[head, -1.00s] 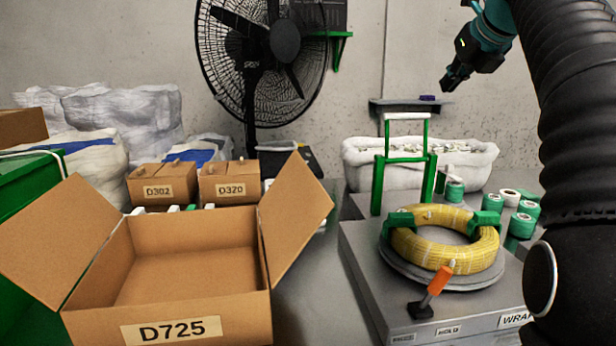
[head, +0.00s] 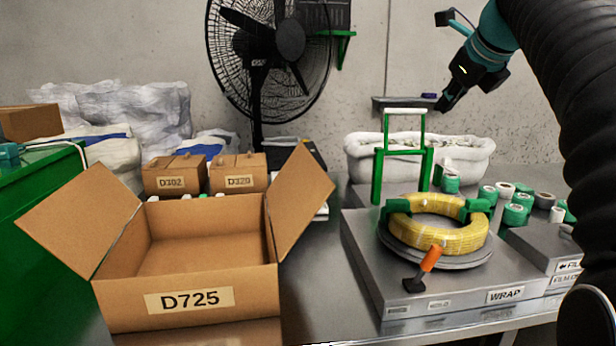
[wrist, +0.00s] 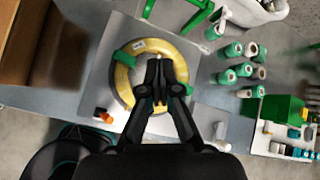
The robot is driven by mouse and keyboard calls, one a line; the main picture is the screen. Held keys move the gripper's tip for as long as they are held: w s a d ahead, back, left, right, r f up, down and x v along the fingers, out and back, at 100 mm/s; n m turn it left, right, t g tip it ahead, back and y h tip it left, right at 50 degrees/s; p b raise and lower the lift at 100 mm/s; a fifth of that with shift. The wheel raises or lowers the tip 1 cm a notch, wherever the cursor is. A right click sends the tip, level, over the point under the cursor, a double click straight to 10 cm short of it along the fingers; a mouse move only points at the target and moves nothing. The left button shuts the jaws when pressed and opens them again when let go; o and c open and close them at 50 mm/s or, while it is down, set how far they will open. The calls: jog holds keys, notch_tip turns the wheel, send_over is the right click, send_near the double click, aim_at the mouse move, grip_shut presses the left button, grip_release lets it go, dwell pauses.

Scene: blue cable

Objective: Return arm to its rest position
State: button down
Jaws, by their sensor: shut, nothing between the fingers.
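My gripper (head: 443,104) hangs at the upper right of the head view, raised well above the wrap station. It is shut and empty. In the wrist view my gripper (wrist: 157,66) points down with its fingers together, and it hides part of the coil beneath. The yellow cable coil (head: 426,238) lies on the round turntable of the wrap station (head: 366,262), with green clamps at its sides. The coil also shows in the wrist view (wrist: 123,78). My gripper is apart from the coil.
An open, empty cardboard box marked D725 (head: 188,301) stands left of the wrap station. A green upright frame (head: 377,178) rises behind the coil, and an orange-handled lever (head: 430,258) stands in front. Several green tape rolls (head: 515,213) sit to the right. A fan (head: 262,60) stands behind.

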jog(key=s+a+f+n+g, duration=0.1)
jog(key=s+a+f+n, duration=0.2)
jog(key=s+f+n, duration=0.6)
jog(key=s+a+f+n+g, duration=0.1)
jog(key=s+a+f+n, duration=0.2)
jog(key=s+f+n, duration=0.7)
jog(key=s+a+f+n+g+h, duration=0.1)
jog(key=s+a+f+n, duration=0.2)
jog(key=s+f+n, duration=0.6)
notch_tip(320, 180, down, 8)
jog(key=shift+s+a+f+n+g, duration=0.2)
jog(key=shift+a+n+g, duration=0.2)
jog(key=shift+n, duration=0.4)
